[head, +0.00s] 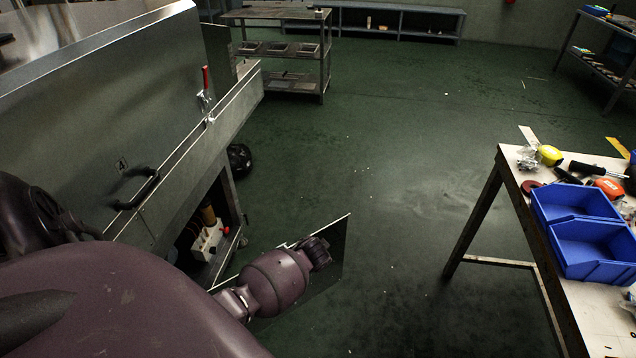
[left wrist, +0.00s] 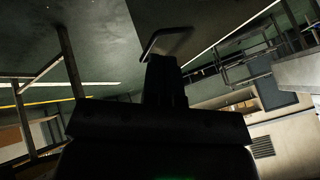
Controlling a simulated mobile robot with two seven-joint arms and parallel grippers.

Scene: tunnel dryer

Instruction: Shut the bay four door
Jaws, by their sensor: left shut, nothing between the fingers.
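A flat dark door panel (head: 335,247) with a pale top edge stands swung out from the lower front of the steel dryer (head: 75,115). No bay number is readable on it, so I cannot tell if it is the bay four door. My left gripper (head: 319,249) is in front of the panel near its free end and covers part of it; contact cannot be told. In the left wrist view my left gripper (left wrist: 166,77) is shut and empty, with a grey bent shape with a light edge (left wrist: 168,42) just beyond its tips. My right gripper is not in view.
The dryer has a black handle (head: 138,190) and a red-tipped latch (head: 205,85). An opening below shows a white box with a red knob (head: 208,241). A workbench (head: 612,318) with blue bins (head: 580,205) stands at right. The green floor (head: 400,150) between is clear.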

